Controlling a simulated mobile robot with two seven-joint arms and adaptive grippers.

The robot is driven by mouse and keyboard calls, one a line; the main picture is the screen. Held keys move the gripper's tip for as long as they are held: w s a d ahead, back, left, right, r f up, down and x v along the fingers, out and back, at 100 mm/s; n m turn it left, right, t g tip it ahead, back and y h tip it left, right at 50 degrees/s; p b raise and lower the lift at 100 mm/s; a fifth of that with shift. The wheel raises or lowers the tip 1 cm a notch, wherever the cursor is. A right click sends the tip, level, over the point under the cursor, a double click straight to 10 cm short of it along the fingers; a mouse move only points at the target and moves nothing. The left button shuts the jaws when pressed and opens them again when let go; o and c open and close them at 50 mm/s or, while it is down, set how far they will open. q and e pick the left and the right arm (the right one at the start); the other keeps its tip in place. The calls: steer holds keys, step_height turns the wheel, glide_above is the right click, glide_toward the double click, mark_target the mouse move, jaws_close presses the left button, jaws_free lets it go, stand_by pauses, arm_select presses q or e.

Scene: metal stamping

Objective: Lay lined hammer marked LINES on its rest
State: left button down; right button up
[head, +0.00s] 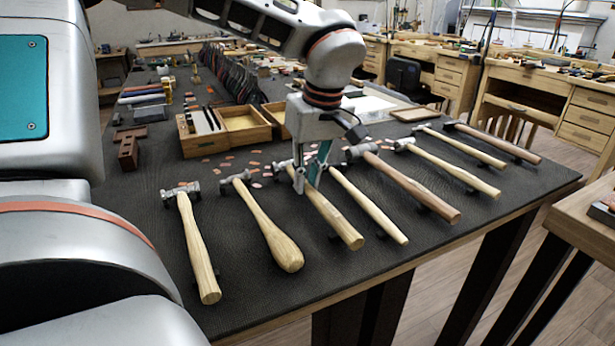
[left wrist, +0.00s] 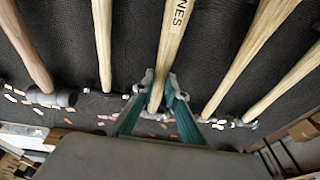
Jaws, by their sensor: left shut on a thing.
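The lined hammer (head: 337,220) has a pale wooden handle and lies in the row of hammers on the dark bench mat, its handle end toward the front edge. In the left wrist view its handle (left wrist: 175,30) shows letters ending in "NES". My left gripper (head: 308,183) is shut around the handle near the head; its fingers (left wrist: 160,88) sit on both sides of the wood. The hammer head is mostly hidden behind the gripper. The rest under it is largely hidden, and I cannot tell whether the hammer touches it. My right gripper is not in view.
A pale hammer with a bulbous handle (head: 268,228) lies close on the left, and a slim pale-handled hammer (head: 370,207) close on the right. Several more hammers flank these. A wooden box (head: 247,130) and copper scraps lie behind. The mat's front strip is clear.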

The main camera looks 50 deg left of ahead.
arm_select(q)
steer(key=shift+f, duration=0.25)
steer(key=c, duration=2)
jaws_free()
steer(key=shift+o, duration=0.2)
steer(key=shift+v, duration=3.9)
